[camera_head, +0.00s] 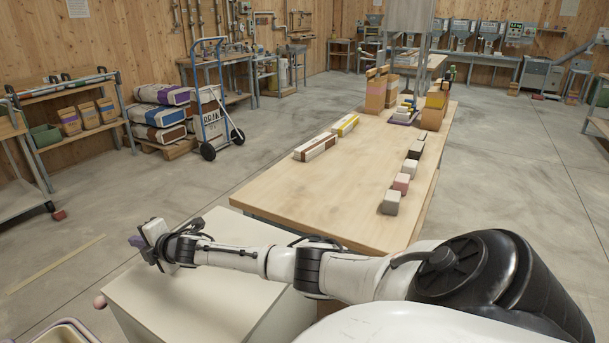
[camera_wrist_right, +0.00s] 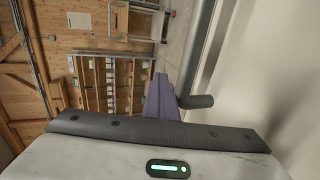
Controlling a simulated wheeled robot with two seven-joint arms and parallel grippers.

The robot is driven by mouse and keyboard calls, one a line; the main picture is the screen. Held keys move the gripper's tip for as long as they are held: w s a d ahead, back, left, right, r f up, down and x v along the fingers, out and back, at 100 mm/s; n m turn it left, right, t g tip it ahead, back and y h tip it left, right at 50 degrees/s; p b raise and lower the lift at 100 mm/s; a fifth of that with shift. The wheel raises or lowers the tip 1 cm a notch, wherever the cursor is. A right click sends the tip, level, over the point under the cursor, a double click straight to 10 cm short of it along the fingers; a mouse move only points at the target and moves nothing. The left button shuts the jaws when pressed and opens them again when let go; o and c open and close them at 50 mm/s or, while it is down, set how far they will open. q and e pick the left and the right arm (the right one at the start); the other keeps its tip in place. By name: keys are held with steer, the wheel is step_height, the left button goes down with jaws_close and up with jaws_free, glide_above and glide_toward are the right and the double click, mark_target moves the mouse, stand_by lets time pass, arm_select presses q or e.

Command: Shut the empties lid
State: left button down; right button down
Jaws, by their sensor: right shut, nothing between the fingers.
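A cream box (camera_head: 190,300) with a flat, pale top stands at the bottom of the head view, below my right arm. I take it for the empties box; its top looks flat and level, but I cannot tell whether this is the lid. A small pink knob (camera_head: 100,301) shows at its left edge. In the right wrist view the purple fingers (camera_wrist_right: 161,100) are beside a grey bar (camera_wrist_right: 197,75) and a cream panel (camera_wrist_right: 265,70); contact is unclear. My left gripper is out of view.
A long wooden table (camera_head: 320,185) with blocks and bags stands beyond the box. A container (camera_head: 62,333) is cut off at the lower left corner. A hand truck (camera_head: 212,105) and stacked sacks (camera_head: 160,118) stand further back. The concrete floor left of the box is mostly clear.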

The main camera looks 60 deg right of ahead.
steer(key=shift+s+a+f+g, duration=0.15)
steer(key=shift+s+f, duration=0.15)
steer(key=shift+f, duration=0.5)
steer(key=shift+s+a+f+g, duration=0.15)
steer(key=shift+s+f, duration=0.15)
steer(key=shift+f, duration=0.5)
steer(key=r+p, duration=0.2)
steer(key=w+r+p, duration=0.1)
steer(key=r+p, duration=0.1)
steer(key=shift+d+r, duration=0.15)
steer(key=shift+r, duration=0.25)
step_height(320, 180, up, 12)
steer(key=shift+d+r, duration=0.15)
steer(key=shift+r, duration=0.05)
